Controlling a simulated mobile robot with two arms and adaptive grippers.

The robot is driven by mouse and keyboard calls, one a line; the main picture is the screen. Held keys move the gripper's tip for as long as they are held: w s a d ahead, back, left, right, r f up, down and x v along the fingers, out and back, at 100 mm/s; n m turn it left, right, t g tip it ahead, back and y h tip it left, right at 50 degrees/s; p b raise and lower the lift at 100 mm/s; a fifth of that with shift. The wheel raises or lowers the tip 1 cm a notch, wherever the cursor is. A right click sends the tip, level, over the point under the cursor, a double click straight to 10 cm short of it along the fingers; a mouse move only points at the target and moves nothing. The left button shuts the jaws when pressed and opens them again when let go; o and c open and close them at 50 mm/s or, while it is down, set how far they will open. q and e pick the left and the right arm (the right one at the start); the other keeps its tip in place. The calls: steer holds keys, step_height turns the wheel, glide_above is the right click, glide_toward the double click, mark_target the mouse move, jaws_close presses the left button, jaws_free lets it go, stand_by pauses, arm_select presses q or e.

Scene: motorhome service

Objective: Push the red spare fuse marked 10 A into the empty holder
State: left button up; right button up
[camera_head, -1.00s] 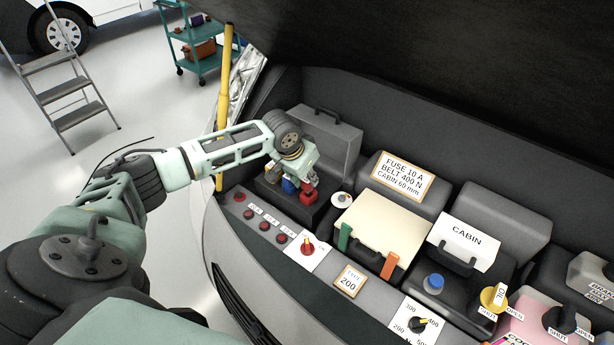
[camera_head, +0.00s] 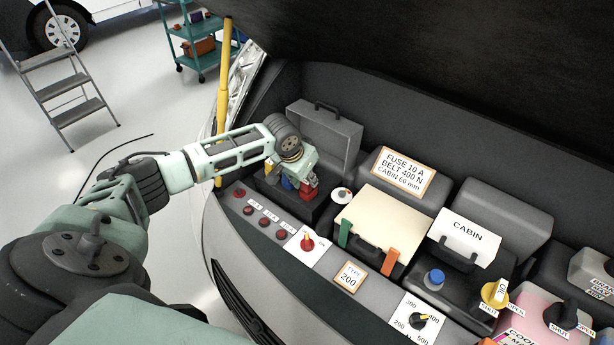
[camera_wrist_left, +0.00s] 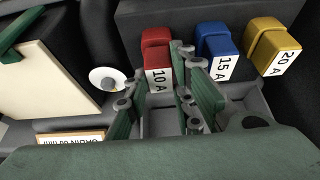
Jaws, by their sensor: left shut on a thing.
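The red fuse (camera_wrist_left: 156,52), labelled 10 A, sits between the fingers of my left gripper (camera_wrist_left: 158,88) in the left wrist view. The gripper is shut on it. In the head view the red fuse (camera_head: 308,192) shows just below the left gripper (camera_head: 303,182), at the right part of the dark fuse box (camera_head: 303,213). Grey-walled compartments (camera_wrist_left: 160,122) show below the fuse and fingers in the wrist view. I cannot tell how deep the fuse sits, as the fingers cover part of the box. My right gripper is not in view.
Blue 15 A (camera_wrist_left: 215,45) and yellow 20 A (camera_wrist_left: 270,42) fuses stand beside the red one. The open grey lid (camera_head: 325,137) rises behind.

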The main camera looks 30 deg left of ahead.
arm_select(q)
steer(key=shift+s+f, duration=0.1)
steer(key=shift+f, duration=0.4)
steer(key=o, duration=1.1)
steer(key=shift+f, duration=0.1)
steer(key=shift+o, duration=0.2)
steer(key=shift+r, duration=0.2)
steer(key=v, duration=1.1)
steer(key=shift+r, duration=0.35)
steer(key=shift+s, duration=0.15)
